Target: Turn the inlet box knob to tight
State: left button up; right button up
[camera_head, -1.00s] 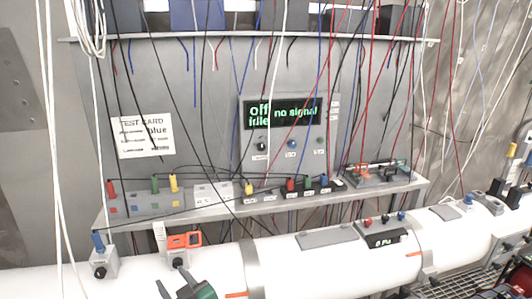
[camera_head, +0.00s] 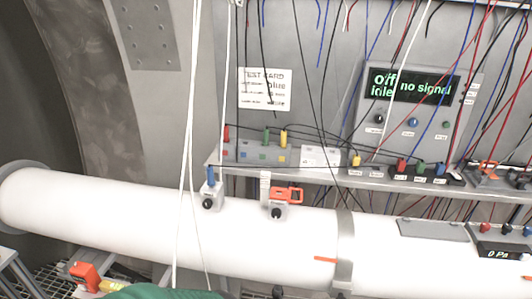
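Two small grey boxes sit on top of the white pipe (camera_head: 120,209). The left box (camera_head: 211,189) has a blue plug on top and a black knob (camera_head: 208,203) on its front. The right box (camera_head: 268,207) has an orange clamp-like part (camera_head: 288,194) and a black knob (camera_head: 277,213). I cannot read a label that tells which is the inlet box, nor how tight either knob is. A green rounded part, probably of my arm, shows at the bottom edge. No gripper fingers are visible.
A panel display (camera_head: 413,86) reads "off idle" and "no signal". A shelf (camera_head: 350,180) with coloured plugs runs behind the pipe. White cables (camera_head: 189,130) hang in front of the pipe, left of the boxes. An orange part (camera_head: 85,275) is at lower left.

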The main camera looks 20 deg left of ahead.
aim_at(207, 204)
jog(key=u, duration=1.25)
